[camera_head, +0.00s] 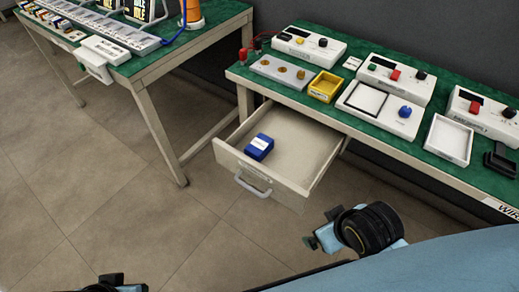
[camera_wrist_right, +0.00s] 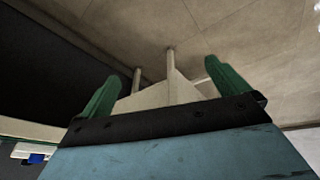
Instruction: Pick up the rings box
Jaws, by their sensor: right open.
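A small blue box (camera_head: 260,147) with a pale label lies in the open drawer (camera_head: 298,195) under the right-hand table. It seems to be the rings box, but the label is too small to read. My right gripper (camera_head: 322,231) is open and empty, apart from the box, in front of the drawer and to its right. In the right wrist view its two green fingers (camera_wrist_right: 163,88) are spread with nothing between them. My left gripper (camera_head: 112,285) shows only in part at the bottom edge, and its fingers cannot be made out.
The right-hand table (camera_head: 345,137) carries several white devices, a yellow tray (camera_head: 325,87) and a white tray (camera_head: 448,140). Another green-topped table (camera_head: 150,61) is at the left. The tiled floor between is clear.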

